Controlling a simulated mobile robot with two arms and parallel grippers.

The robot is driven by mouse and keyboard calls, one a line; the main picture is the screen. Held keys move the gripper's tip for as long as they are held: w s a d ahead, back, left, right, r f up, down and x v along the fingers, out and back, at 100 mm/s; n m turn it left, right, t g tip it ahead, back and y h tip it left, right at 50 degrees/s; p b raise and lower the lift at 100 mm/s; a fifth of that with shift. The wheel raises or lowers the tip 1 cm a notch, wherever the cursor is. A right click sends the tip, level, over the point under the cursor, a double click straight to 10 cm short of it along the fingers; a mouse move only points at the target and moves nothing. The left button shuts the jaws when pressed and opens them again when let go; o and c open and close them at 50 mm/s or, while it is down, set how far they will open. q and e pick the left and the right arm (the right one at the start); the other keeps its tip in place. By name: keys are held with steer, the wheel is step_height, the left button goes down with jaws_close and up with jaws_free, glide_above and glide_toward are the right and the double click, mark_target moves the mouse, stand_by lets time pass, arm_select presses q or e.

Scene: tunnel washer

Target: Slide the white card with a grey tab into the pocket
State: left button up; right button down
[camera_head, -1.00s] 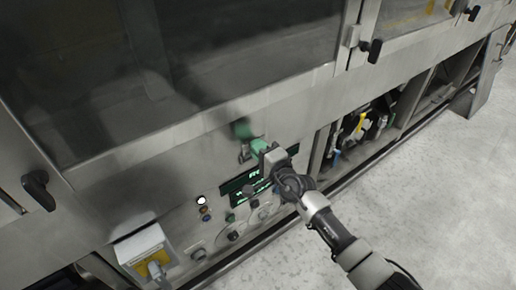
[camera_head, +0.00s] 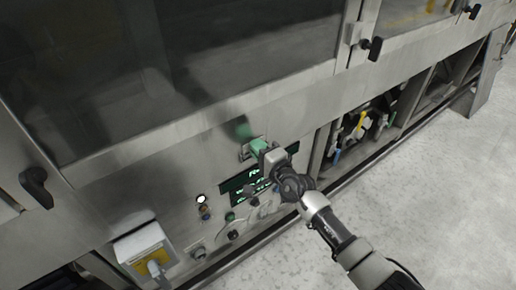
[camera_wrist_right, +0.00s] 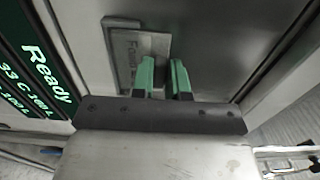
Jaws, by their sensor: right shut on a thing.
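My right gripper (camera_head: 258,146) reaches the washer's front panel with its green fingertips. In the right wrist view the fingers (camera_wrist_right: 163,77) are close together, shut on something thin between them. I take this to be the card, but its white face and grey tab cannot be made out. The pocket (camera_wrist_right: 124,22) is a small pale metal holder on the panel, lettered in part "Formu". The fingertips overlap its lower right part in this view. It also shows in the head view (camera_head: 244,153), partly behind the gripper. Whether the card touches or enters the pocket is hidden. My left gripper is out of view.
A dark display with green text, "Ready", (camera_wrist_right: 32,62) is next to the pocket. Buttons and knobs (camera_head: 203,199) lie below, with a white and yellow box (camera_head: 145,248) at lower left. A black door handle (camera_head: 36,187) juts out at left. The floor at right is clear.

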steer(key=c, duration=1.1)
jaws_free()
steer(key=shift+o, duration=0.2)
steer(key=shift+s+f, duration=0.1)
